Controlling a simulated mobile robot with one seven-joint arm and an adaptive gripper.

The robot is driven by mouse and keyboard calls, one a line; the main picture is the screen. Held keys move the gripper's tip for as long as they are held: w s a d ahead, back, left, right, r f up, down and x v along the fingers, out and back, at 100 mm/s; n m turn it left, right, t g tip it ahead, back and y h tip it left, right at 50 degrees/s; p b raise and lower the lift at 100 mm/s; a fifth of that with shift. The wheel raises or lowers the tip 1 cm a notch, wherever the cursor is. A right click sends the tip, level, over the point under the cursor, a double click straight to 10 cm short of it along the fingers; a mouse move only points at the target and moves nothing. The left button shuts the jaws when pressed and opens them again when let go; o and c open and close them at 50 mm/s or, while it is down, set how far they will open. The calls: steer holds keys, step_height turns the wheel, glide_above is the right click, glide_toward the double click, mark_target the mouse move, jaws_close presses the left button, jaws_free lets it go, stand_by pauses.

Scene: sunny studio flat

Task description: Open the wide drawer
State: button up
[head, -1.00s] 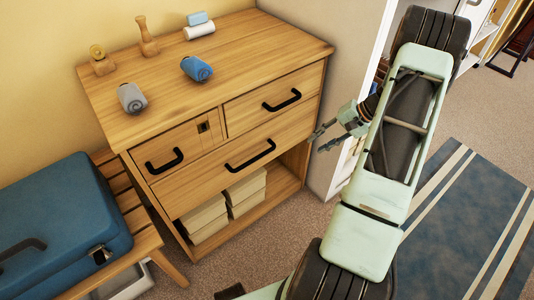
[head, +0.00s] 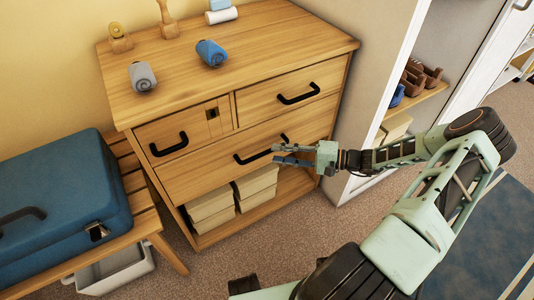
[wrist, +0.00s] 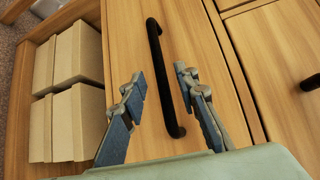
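The wide drawer (head: 222,167) is the full-width wooden front below two smaller drawers, and it is shut. Its black bar handle (head: 247,158) shows in the head view, partly covered by my fingers. My gripper (head: 276,155) is in front of the right end of this handle. In the wrist view my gripper (wrist: 158,82) is open and empty, with one finger on each side of the black handle (wrist: 157,60). The fingers look apart from the bar; how far they are from the drawer front (wrist: 128,35) is hard to tell.
Two smaller drawers with black handles (head: 298,93) sit above. Beige boxes (head: 210,204) fill the open shelf below. Rolled cloths (head: 211,52) and wooden items stand on top. A bench with a blue case (head: 62,195) is at left, an open cupboard (head: 405,95) at right.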

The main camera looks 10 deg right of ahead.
mark_target(267, 151)
steer(key=x, duration=0.5)
steer(key=shift+b, duration=0.3)
jaws_close()
steer(key=shift+d, duration=0.1)
